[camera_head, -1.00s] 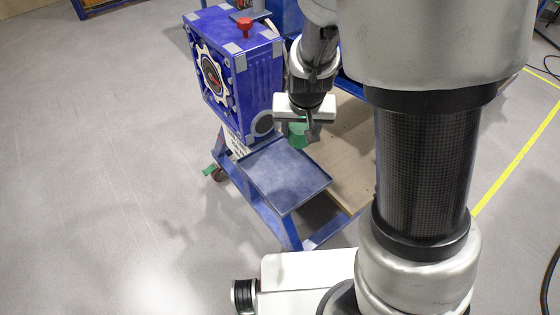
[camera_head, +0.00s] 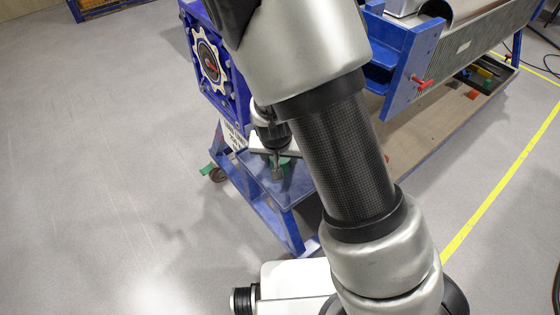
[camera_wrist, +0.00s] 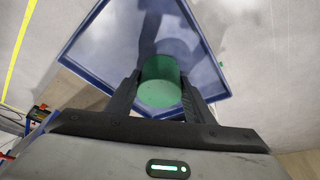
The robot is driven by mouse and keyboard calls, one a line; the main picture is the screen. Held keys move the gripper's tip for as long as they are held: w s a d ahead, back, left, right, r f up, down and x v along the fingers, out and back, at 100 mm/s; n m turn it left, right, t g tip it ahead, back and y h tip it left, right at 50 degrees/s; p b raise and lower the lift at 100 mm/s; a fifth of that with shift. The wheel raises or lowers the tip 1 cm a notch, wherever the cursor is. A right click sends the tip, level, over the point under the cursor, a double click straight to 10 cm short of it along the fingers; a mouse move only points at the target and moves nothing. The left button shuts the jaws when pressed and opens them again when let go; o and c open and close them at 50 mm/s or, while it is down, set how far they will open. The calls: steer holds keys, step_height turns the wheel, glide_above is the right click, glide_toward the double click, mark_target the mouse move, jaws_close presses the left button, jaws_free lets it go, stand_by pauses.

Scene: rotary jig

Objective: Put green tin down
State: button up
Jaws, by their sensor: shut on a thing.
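The green tin (camera_wrist: 160,82) is between the two fingers of my gripper (camera_wrist: 160,90) in the wrist view, and the gripper is shut on it. Beyond the tin in that view is a blue tray (camera_wrist: 108,50) with a raised rim. In the head view the tray (camera_head: 293,191) is a small blue shelf on the rig, and my gripper (camera_head: 277,172) is over it. A little of the green tin (camera_head: 285,161) shows there behind the fingers. I cannot tell whether the tin touches the tray. My arm hides part of the tray.
The blue jig housing (camera_head: 212,62) with a white gear-shaped plate stands behind the tray. A blue frame (camera_head: 408,72) with a red handle (camera_head: 423,84) is to the right. Open grey floor (camera_head: 90,170) lies to the left. A yellow line (camera_head: 490,205) runs at the right.

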steer(key=shift+f, duration=0.2)
steer(key=o, duration=1.2)
